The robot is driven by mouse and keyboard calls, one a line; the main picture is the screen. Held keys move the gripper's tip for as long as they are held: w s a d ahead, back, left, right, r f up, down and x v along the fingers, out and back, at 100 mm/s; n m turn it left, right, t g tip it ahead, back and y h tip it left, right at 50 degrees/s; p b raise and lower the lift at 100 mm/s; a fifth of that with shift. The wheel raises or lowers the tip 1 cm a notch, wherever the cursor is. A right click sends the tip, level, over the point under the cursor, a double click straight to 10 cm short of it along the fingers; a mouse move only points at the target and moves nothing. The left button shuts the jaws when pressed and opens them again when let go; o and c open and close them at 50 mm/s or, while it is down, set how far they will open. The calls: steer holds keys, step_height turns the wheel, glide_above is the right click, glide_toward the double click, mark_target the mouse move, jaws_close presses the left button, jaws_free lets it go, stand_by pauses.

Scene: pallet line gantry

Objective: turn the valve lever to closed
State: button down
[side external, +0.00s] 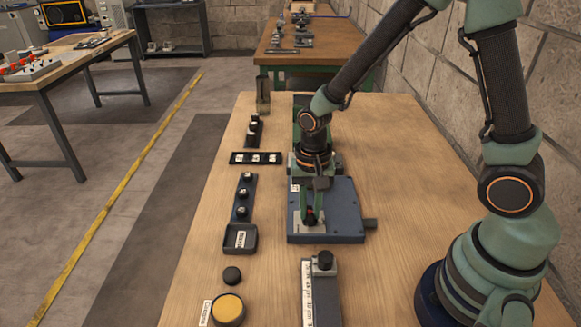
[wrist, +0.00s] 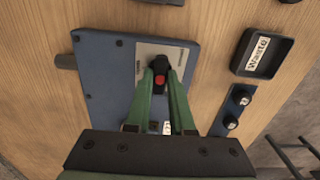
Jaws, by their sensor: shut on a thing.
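The valve unit is a blue-grey box (side external: 338,212) with a stub on its right side, lying on the wooden bench in the side view. In the wrist view the same box (wrist: 108,82) carries a pale plate (wrist: 177,54) with a black lever (wrist: 160,63) that has a red part. My gripper (side external: 312,214) is above the plate in the side view. In the wrist view its two green fingers (wrist: 161,82) are closed around the lever, one on each side. The lettering on the plate is too small to read.
A tray labelled Waste (side external: 241,238) stands left of the box. A row of black knobs (side external: 243,195), a black puck (side external: 232,275) and a yellow-topped round dish (side external: 228,309) are also on the left. A grey block with a knob (side external: 321,290) stands in front. The bench's right side is clear.

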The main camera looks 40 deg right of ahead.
steer(key=shift+r+m, duration=0.1)
steer(key=shift+m, duration=0.2)
steer(key=c, duration=0.8)
jaws_free()
step_height(320, 180, up, 12)
step_height(320, 180, up, 9)
steer(key=n+t, duration=0.6)
steer(key=n, duration=0.3)
glide_above(312, 212)
steer(key=s+d, duration=0.5)
steer(key=shift+w, duration=0.1)
